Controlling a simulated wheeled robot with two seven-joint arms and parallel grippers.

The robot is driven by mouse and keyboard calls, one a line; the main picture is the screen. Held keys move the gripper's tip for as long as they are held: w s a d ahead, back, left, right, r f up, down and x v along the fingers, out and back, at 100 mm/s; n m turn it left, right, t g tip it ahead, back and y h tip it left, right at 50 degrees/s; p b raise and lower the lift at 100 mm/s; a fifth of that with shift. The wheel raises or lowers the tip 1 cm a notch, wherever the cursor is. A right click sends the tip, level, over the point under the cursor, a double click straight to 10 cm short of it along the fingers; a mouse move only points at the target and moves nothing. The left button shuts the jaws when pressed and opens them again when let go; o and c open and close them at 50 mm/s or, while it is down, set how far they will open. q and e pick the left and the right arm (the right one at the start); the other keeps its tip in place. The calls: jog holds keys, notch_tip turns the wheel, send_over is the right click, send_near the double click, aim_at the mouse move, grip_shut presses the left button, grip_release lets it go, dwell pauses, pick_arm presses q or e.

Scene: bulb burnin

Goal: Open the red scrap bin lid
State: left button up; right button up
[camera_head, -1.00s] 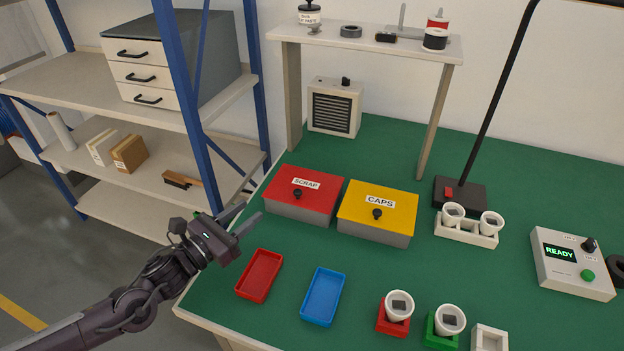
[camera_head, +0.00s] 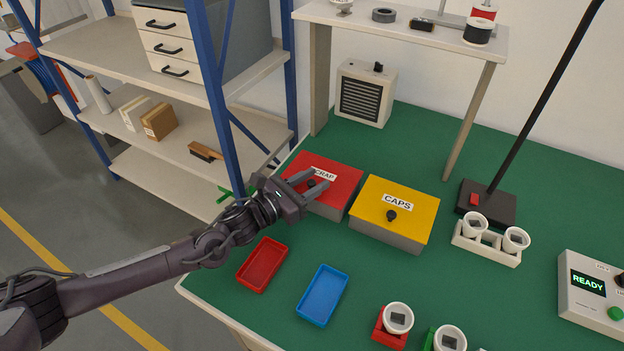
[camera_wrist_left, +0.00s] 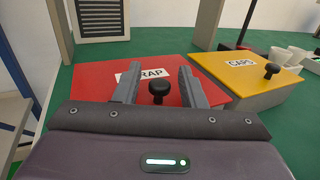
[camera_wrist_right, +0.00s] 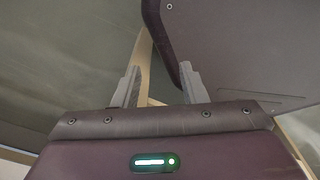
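The red scrap bin (camera_head: 340,181) stands on the green bench with its red lid closed and a "SCRAP" label on top. Its black knob (camera_wrist_left: 158,88) shows in the left wrist view between the two fingers, with gaps on both sides. My left gripper (camera_head: 309,180) is open at the lid, its fingers on either side of the knob; it also shows in the left wrist view (camera_wrist_left: 157,85). I cannot tell whether the fingers touch the lid. My right gripper (camera_wrist_right: 160,85) is open and empty in the right wrist view, away from the bins.
The yellow caps bin (camera_head: 408,204) stands close to the right of the scrap bin. A red tray (camera_head: 262,264) and a blue tray (camera_head: 322,294) lie in front. A blue-post shelf rack (camera_head: 214,100) stands at the left, and a heater-like box (camera_head: 365,94) stands behind.

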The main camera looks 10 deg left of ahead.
aim_at(318, 179)
pick_arm(q)
grip_shut()
pick_arm(e)
jog(key=shift+w+d, duration=0.35)
jog(key=shift+d, duration=0.1)
pick_arm(q)
jog(key=shift+r, duration=0.1)
pick_arm(e)
jog(key=shift+r, duration=0.2)
